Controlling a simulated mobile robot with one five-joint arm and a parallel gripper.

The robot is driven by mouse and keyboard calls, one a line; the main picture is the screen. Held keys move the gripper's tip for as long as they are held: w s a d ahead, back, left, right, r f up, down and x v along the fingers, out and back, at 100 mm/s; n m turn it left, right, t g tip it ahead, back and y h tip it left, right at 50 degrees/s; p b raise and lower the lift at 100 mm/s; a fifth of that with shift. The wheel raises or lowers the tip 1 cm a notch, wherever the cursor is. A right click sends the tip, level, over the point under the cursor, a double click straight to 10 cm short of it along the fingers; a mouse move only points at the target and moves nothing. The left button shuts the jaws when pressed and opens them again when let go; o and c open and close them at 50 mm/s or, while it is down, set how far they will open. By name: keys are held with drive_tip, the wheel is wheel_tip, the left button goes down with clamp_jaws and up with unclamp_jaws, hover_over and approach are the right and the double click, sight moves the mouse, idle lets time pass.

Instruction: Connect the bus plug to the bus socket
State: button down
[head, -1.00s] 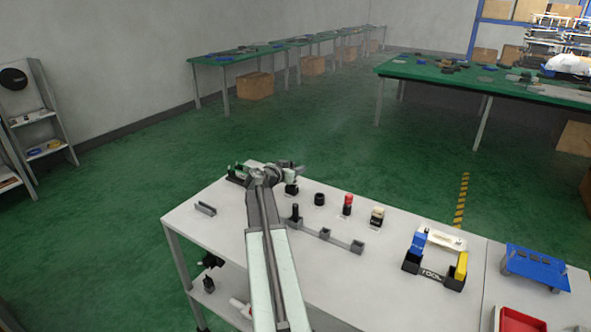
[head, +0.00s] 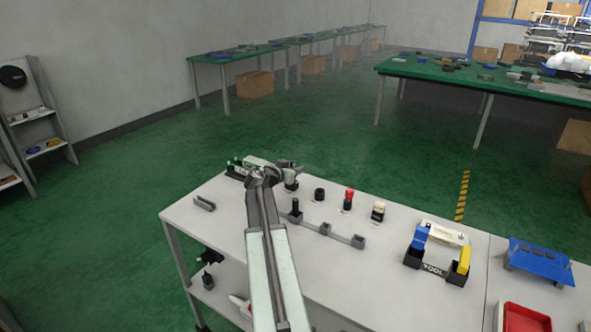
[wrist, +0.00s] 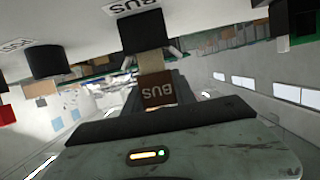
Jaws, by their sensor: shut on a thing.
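In the wrist view, which is upside down, a brown plug marked BUS (wrist: 160,92) sits between the jaws of my gripper (wrist: 155,76). My gripper is shut on it. A tan part of the plug points toward a dark block, the bus socket (wrist: 140,32), with a BUS label (wrist: 140,6) on the table beside it. The tan part meets the block's edge in the picture; I cannot tell whether it is inside. In the head view my gripper (head: 286,168) is at the table's back edge, close to the dark socket (head: 291,187); the plug is hidden there.
A black round fixture (head: 319,194), a red-topped fixture (head: 348,200) and a pale-topped fixture (head: 378,211) stand to the right. A grey bracket rail (head: 326,229) lies in front. A tool caddy (head: 436,267) stands farther right. The table's front left is mostly clear.

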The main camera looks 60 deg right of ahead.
drive_tip(key=shift+r+p, duration=0.85)
drive_tip(key=shift+p, duration=0.1)
drive_tip(key=shift+f+b, duration=0.9)
drive_tip(key=shift+b, duration=0.05)
idle(0.8)
drive_tip(key=c, duration=0.9)
unclamp_jaws()
drive_tip(key=shift+c, duration=0.2)
drive_tip(key=p+v, duration=0.2)
drive_tip(key=v, duration=0.5)
drive_tip(key=shift+a+r, duration=0.2)
drive_tip(key=shift+a, duration=0.05)
drive_tip(key=shift+a+f, duration=0.1)
drive_tip(key=shift+a, duration=0.05)
